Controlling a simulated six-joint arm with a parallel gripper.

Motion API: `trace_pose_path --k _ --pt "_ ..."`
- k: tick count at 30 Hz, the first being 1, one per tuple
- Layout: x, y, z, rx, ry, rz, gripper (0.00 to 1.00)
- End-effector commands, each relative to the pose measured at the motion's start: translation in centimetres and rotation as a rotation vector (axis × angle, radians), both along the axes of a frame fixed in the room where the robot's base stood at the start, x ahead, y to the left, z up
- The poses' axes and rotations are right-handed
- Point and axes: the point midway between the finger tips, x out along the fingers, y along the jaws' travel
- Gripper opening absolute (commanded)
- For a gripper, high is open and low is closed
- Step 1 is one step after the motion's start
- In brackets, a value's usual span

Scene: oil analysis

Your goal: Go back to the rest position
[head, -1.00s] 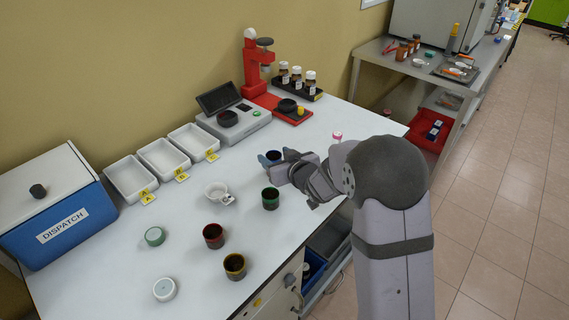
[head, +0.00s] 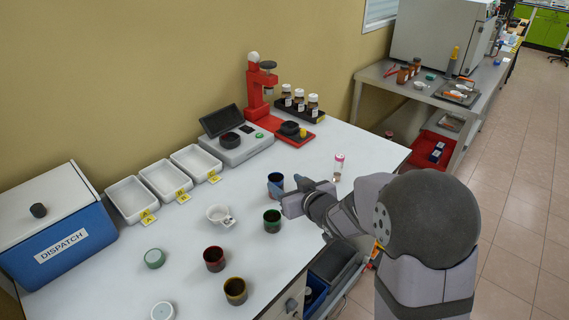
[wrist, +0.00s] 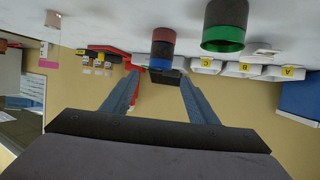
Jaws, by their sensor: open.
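My gripper (head: 279,194) is open and sits low over the right part of the white worktop (head: 150,215), beside a small blue-rimmed cup (head: 275,180). In the wrist view, which is upside down, the two fingers of my gripper (wrist: 160,80) are spread with nothing held between them. The blue-rimmed cup (wrist: 162,50) stands upright on the worktop past the fingertips. A green cup (head: 272,220) stands close to my gripper, toward the front edge; it is large in the wrist view (wrist: 225,25).
A pink-capped vial (head: 338,168) stands right of my gripper. A red cup (head: 214,258), a yellow cup (head: 235,290) and a small white dish (head: 216,214) stand to the left. White trays (head: 165,180), a scale (head: 236,145) and a red stand (head: 258,90) line the back.

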Motion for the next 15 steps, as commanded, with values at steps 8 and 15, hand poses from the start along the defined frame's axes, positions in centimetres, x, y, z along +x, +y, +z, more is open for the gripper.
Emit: trace_pose_path --k 8,15 --pt "-1.0 -1.7 -0.4 -0.041 0.064 -0.054 0.54" --pt "-7.0 -7.4 -2.5 -0.164 0.341 -0.224 0.54"
